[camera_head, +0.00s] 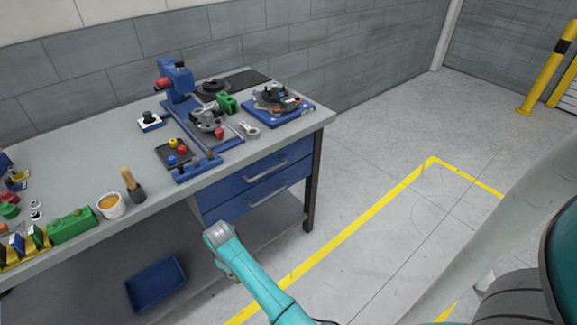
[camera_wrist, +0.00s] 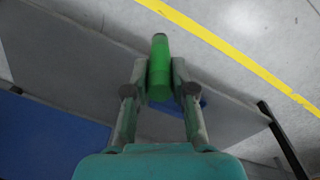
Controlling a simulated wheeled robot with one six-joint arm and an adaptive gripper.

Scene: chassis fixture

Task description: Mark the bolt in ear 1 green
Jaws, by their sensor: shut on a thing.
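My gripper (camera_wrist: 160,85) is shut on a green marker (camera_wrist: 159,50), a green cylinder with a narrower end that points away from the wrist. In the head view my arm reaches up from the bottom, in front of the workbench, and the marker cannot be made out there. A round grey fixture on a blue base (camera_head: 301,112) stands at the right end of the bench top. Another grey part sits in a blue stand (camera_head: 198,168) left of it. I cannot tell which ear is ear 1, and no bolt can be made out at this size.
The grey workbench (camera_head: 75,173) carries a black tray with coloured knobs (camera_head: 165,154), a white cup (camera_head: 110,206), a brush (camera_head: 130,185) and a green block (camera_head: 72,227). Blue drawers (camera_head: 262,180) are below, and a blue bin (camera_head: 156,285) is lower down. Open floor lies right.

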